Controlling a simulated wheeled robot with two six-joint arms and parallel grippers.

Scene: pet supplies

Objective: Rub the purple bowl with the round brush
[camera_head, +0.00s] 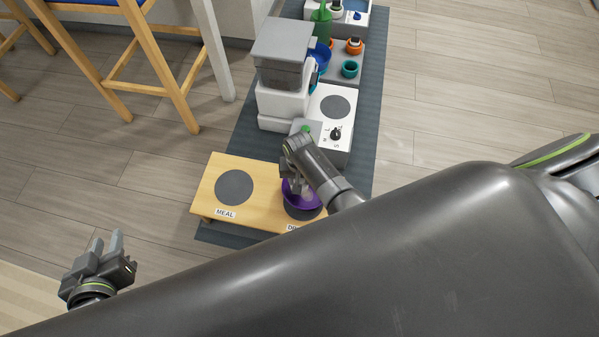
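The purple bowl (288,190) sits at the right end of a low wooden stand (262,180), near a dark round pad. My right gripper (298,185) reaches down over the bowl and hides part of it. Whether its fingers are open, or shut on something, I cannot tell. I cannot make out the round brush; it may be hidden by my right gripper or arm. My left gripper (106,243) is at the lower left over the floor, away from the stand. Its two fingers are apart with nothing between them.
The stand has an empty grey pad (234,187) labelled MEAL. Behind it are a white box with a dial (336,134), a white machine with a grey lid (284,50), a blue bowl (321,56) and a teal cup (349,69). Wooden stool legs (150,70) stand at left.

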